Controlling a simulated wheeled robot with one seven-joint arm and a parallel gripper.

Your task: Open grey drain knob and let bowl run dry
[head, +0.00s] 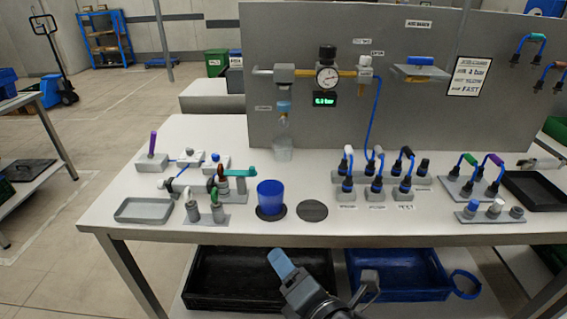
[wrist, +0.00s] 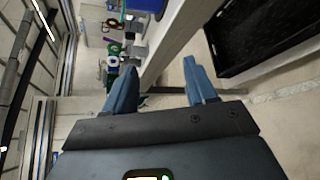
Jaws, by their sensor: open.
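A clear bowl (head: 283,135) hangs under the grey filter head (head: 284,75) on the left of the grey back panel. Its lower end looks greyish and sits close above the bench top; I cannot make out the drain knob there, nor the liquid level. My gripper (head: 282,263) is low in front of the bench's front edge, well apart from the bowl. In the wrist view its two blue fingers (wrist: 160,88) stand wide apart with nothing between them. The bowl cannot be made out in the wrist view.
A gauge (head: 327,76) with a green display sits right of the filter. A blue cup (head: 271,196) stands on the bench (head: 340,222) between the bowl and my gripper. Small valves (head: 217,207) stand to its left, hose couplings (head: 376,186) to its right. Crates (head: 260,285) lie below.

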